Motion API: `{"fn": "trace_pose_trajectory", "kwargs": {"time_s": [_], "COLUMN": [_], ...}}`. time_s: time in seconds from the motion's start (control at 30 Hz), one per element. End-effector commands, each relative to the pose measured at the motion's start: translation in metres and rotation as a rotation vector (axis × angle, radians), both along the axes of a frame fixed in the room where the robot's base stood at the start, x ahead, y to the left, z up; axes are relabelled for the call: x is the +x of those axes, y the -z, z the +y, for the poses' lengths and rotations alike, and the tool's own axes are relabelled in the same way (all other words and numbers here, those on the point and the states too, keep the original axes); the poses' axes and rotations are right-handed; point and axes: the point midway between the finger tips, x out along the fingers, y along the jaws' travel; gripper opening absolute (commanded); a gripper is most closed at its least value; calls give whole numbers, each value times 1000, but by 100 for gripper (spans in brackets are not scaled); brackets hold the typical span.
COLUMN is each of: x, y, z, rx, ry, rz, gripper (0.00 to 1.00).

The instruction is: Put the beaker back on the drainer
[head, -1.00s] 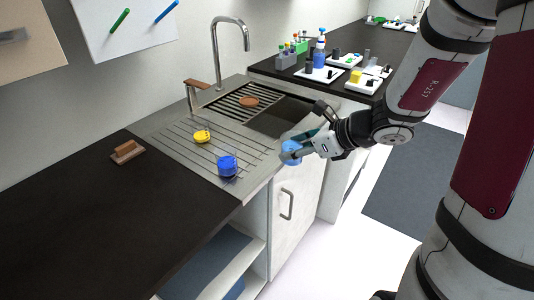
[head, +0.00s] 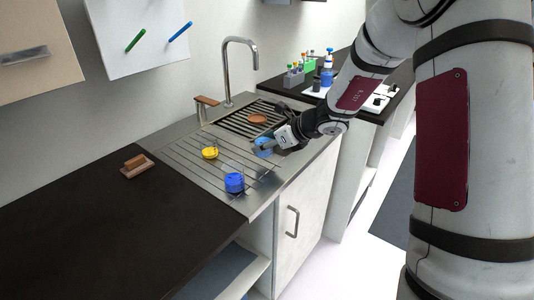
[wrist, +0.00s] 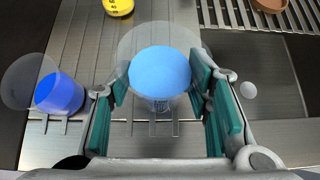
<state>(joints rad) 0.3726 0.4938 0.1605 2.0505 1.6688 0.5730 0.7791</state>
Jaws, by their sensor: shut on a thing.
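My gripper (wrist: 160,100) is shut on a clear beaker with light blue contents (wrist: 160,72), its green pads on either side of it in the wrist view. In the head view the light blue beaker (head: 264,147) is over the right part of the ribbed steel drainer (head: 190,163). I cannot tell whether its base touches the drainer. A beaker with dark blue contents (head: 234,183) stands on the drainer's front part and shows at left in the wrist view (wrist: 60,94). A beaker with yellow contents (head: 210,152) stands farther back on the drainer.
The faucet (head: 227,70) rises at the back. A brown block (head: 137,165) lies on the dark counter (head: 110,235). Blue bottles and racks stand on the far bench.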

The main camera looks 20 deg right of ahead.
Motion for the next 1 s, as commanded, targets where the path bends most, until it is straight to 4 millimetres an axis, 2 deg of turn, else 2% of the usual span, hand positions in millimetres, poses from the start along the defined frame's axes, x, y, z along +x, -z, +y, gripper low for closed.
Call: {"fn": "trace_pose_trajectory", "kwargs": {"time_s": [0.03, 0.2, 0.67, 0.7, 0.73, 0.77, 1.0], "x": [-1, -2, -1, -2, -2, -2, -2], "y": [12, 33, 38, 38, 38, 37, 37], "z": [0, -1, -1, -1, -1, -1, -1], "rx": [4, 2, 0, 0, 0, 0, 1], "ry": [2, 1, 1, 1, 1, 1, 0], "rz": [8, 5, 3, 3, 3, 3, 3], "gripper": [0, 0, 0, 54, 61, 66, 66]}}
